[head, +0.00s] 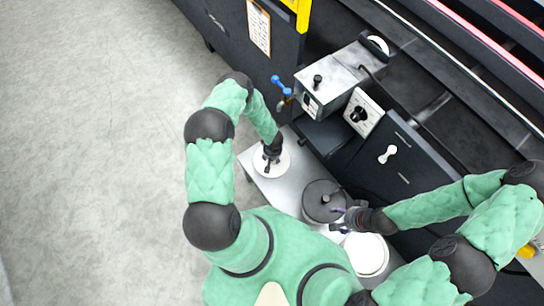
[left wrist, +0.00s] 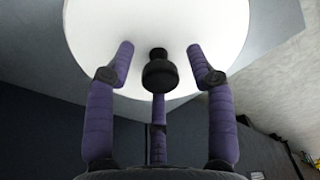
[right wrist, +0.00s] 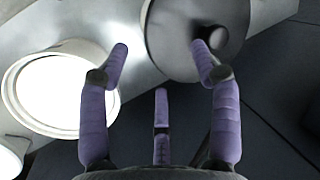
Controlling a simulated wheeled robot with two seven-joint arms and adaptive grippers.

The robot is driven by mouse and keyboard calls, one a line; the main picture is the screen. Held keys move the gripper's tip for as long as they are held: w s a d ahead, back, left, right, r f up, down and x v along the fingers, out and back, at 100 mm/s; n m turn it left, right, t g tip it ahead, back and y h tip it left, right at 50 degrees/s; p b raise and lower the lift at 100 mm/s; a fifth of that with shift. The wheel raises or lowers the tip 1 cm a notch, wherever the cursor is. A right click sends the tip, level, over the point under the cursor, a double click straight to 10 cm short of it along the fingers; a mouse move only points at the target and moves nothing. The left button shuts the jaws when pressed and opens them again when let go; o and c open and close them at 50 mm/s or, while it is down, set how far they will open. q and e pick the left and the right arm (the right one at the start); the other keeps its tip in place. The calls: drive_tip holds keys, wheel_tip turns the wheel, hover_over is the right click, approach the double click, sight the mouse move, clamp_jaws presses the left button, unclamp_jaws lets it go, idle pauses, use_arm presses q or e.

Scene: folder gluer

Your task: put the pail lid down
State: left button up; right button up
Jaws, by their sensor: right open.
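The pail lid (head: 264,169), a white disc with a black knob, appears to lie flat on the left end of the metal bench in the head view. In the left wrist view the lid (left wrist: 105,35) fills the top, and its black knob (left wrist: 158,72) sits between the spread fingers of my left gripper (left wrist: 160,60), apart from them. My right gripper (right wrist: 160,65) is open and empty. It is beside the dark round pot (head: 317,203), whose dark lid and knob show in the right wrist view (right wrist: 185,35). A white pail (head: 366,254) stands right of the pot.
The metal bench (head: 291,192) has a clear strip between the white lid and the dark pot. The dark machine (head: 400,160) stands close behind, with a metal box (head: 335,78) and blue-handled valve (head: 281,86). Open floor (head: 90,150) is at the left.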

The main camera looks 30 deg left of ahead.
use_arm(q)
wheel_tip(320, 180, up, 11)
drive_tip(key=p, duration=0.5)
drive_tip(key=s+d+r+m+h, duration=0.2)
drive_tip(key=s+d+r+m, duration=0.1)
drive_tip(key=s+d+r, duration=0.4)
drive_tip(key=s+d+r+m+h, duration=0.3)
drive_tip(key=s+d+r, duration=0.3)
drive_tip(key=d, duration=0.5)
drive_tip(key=shift+s+d+r+m+g, duration=0.3)
drive_tip(key=shift+s+r, duration=0.1)
drive_tip(key=shift+s, duration=0.55)
use_arm(e)
wheel_tip(320, 180, up, 5)
drive_tip(key=shift+r, duration=0.1)
use_arm(q)
drive_tip(key=shift+s, duration=0.1)
use_arm(e)
drive_tip(key=shift+s, duration=0.1)
